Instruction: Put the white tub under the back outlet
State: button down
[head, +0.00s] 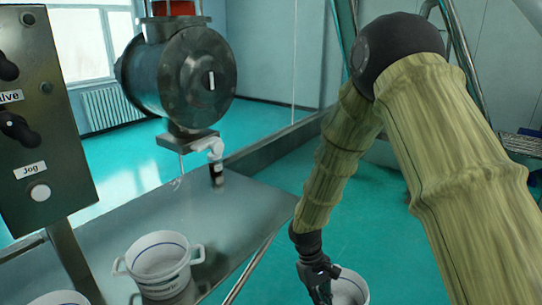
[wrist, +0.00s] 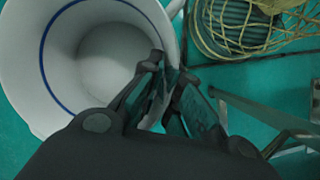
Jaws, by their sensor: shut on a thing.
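A white tub (head: 350,289) shows at the bottom of the head view, partly cut off by the frame edge and partly behind my gripper (head: 318,278). In the wrist view the tub (wrist: 60,85) fills the upper left, with a blue line around its inside, and it looks empty. My gripper (wrist: 168,78) is shut on its rim at the right side. The tub is beside the metal table, on its right, with teal floor around it. No outlet is clearly identifiable as the back one.
Another white tub with two handles (head: 160,268) stands on the metal table (head: 245,212); part of one more (head: 60,298) shows at lower left. A metal drum (head: 185,75) with a spout (head: 208,147) hangs above. A control box (head: 40,120) stands left. A netted coil (wrist: 250,25) lies nearby.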

jog(key=d+f+m, duration=0.1)
jog(key=f, duration=0.1)
jog(key=d+f+m+y, duration=0.1)
jog(key=m, duration=0.1)
jog(key=s+d+f+m, duration=0.1)
jog(key=f+m, duration=0.1)
jog(key=shift+s+d+f+g+y, duration=0.1)
jog(key=shift+d+f+g+y, duration=0.2)
jog(key=shift+g+y, duration=0.1)
dwell(0.3)
